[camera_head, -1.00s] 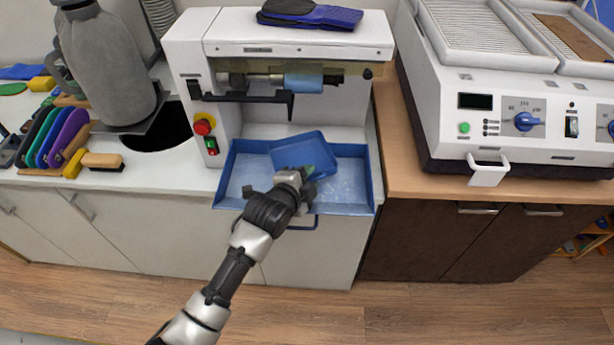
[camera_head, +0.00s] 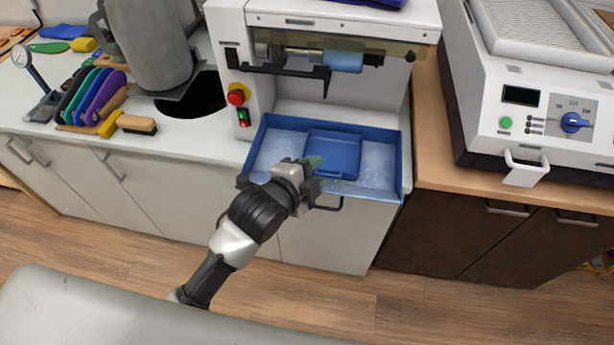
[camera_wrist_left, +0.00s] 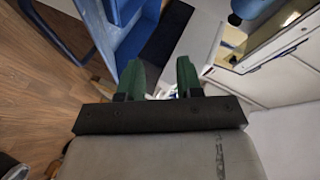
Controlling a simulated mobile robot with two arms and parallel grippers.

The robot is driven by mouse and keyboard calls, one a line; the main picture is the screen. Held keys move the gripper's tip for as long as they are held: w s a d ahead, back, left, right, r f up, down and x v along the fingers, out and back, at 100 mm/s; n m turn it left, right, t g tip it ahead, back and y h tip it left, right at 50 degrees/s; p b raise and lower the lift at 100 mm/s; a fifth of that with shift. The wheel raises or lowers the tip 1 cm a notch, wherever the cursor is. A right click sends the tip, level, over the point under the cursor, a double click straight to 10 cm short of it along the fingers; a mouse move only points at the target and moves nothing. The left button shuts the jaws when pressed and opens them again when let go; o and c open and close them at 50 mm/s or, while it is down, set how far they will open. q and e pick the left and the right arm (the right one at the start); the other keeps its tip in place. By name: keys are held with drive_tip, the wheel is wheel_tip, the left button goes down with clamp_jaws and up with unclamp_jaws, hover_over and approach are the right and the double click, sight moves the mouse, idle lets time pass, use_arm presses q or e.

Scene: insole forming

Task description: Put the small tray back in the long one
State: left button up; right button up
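The long blue tray (camera_head: 385,178) sits under the white machine, its inside dusted pale. The small blue tray (camera_head: 335,150) lies nearly flat inside it, around the middle. My left gripper (camera_head: 314,162) is at the small tray's front left edge; its arm covers part of the long tray's front left corner. In the left wrist view the two green fingers (camera_wrist_left: 160,78) stand apart with nothing held between them. Blue tray parts (camera_wrist_left: 140,38) show beyond and left of the fingers there; contact with the left finger cannot be told. My right gripper is out of view.
The white machine (camera_head: 340,20) with a blue roller (camera_head: 344,62) overhangs the trays. A red stop button (camera_head: 236,94) is at its left. Brushes and coloured pads (camera_head: 98,95) lie on the left counter. A white heater unit (camera_head: 540,120) stands right.

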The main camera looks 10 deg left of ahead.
use_arm(q)
drive_tip(key=shift+v, duration=1.05)
